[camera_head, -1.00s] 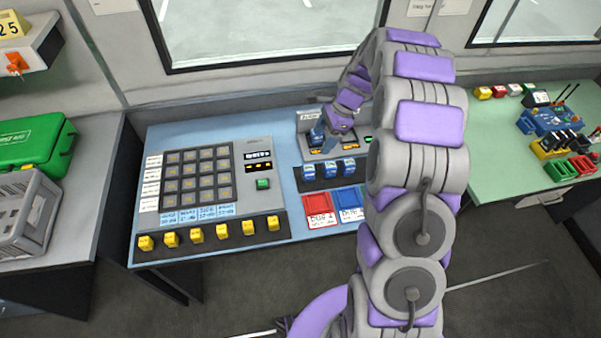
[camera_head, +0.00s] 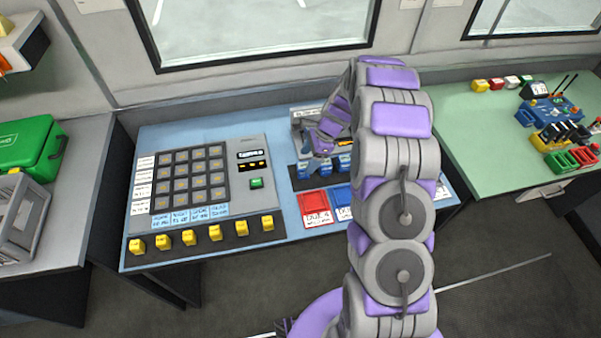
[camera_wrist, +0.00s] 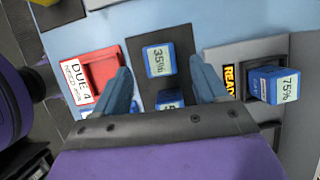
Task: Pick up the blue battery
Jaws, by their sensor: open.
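Blue batteries stand in a dark rack on the blue-topped table. In the wrist view, one battery labelled 35% (camera_wrist: 160,58) lies between the fingertips of my gripper (camera_wrist: 161,68), with no visible contact. A second blue battery (camera_wrist: 169,97) is behind it, partly hidden by my gripper's palm. Another blue battery, labelled 75% (camera_wrist: 277,86), sits in a grey dock marked READY, to the right of the fingers. In the head view, my gripper (camera_head: 318,150) is above the rack's row of batteries (camera_head: 344,163) and partly covers it. It is open and empty.
A red tray labelled DUE 4 (camera_head: 314,202) and a blue tray (camera_head: 343,195) lie in front of the rack. A keypad panel (camera_head: 190,180) with yellow tags is to the left. A green table (camera_head: 470,150) with devices is at right.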

